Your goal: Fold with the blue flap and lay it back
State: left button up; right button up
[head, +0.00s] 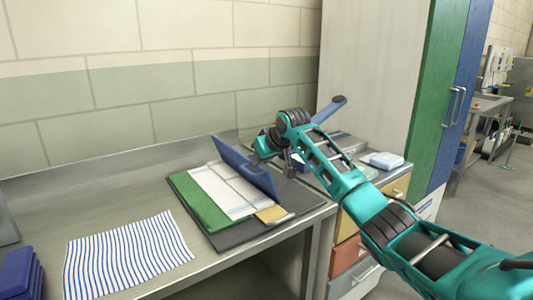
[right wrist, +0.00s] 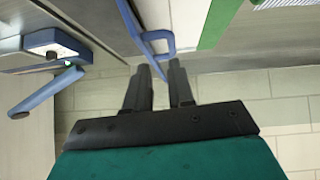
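The folding board lies on the counter in the head view. Its green flap (head: 198,202) lies flat on the left, and a tan flap (head: 271,214) lies at the front right. A white cloth with thin stripes (head: 220,190) lies flat on the middle. The blue flap (head: 245,169) stands raised on the right side, tilted over the cloth's right edge. My right gripper (head: 279,149) is behind the blue flap, with its fingertips hidden there. My left gripper is out of view.
A blue-and-white striped cloth (head: 125,256) lies flat at the front left. Dark blue folded items (head: 20,273) are stacked at the left edge. A device with a blue lever (head: 329,109) stands behind my right arm. Drawers (head: 350,255) are below the counter's right end.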

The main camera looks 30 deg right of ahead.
jog(key=shift+v, duration=1.55)
